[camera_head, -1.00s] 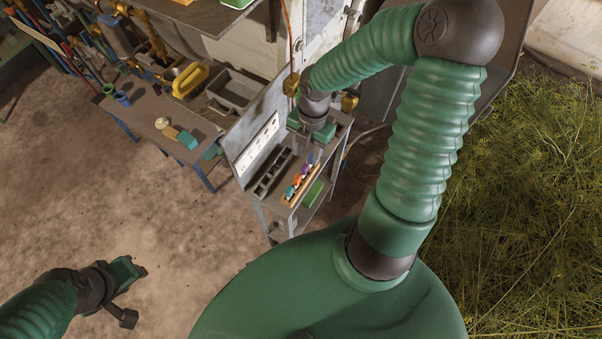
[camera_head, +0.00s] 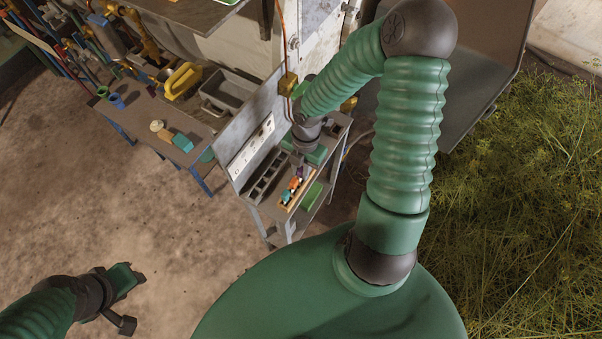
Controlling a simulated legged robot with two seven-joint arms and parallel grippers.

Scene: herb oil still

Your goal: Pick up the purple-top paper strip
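A wooden holder (camera_head: 284,207) on the small grey side table carries a row of small coloured-top strips. An orange-top piece (camera_head: 294,183) and a teal one (camera_head: 287,195) show in it. A small purple patch (camera_head: 300,172) shows at the row's far end, right under my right gripper (camera_head: 302,164). The gripper points down there and hides that end of the row; I cannot tell whether its fingers touch or hold the purple-top strip.
A dark compartment rack (camera_head: 263,176) lies left of the holder, with an upright panel (camera_head: 250,152) behind it. A green block (camera_head: 312,196) lies to its right. A brown bench (camera_head: 140,122) with cups and a teal block stands at left.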

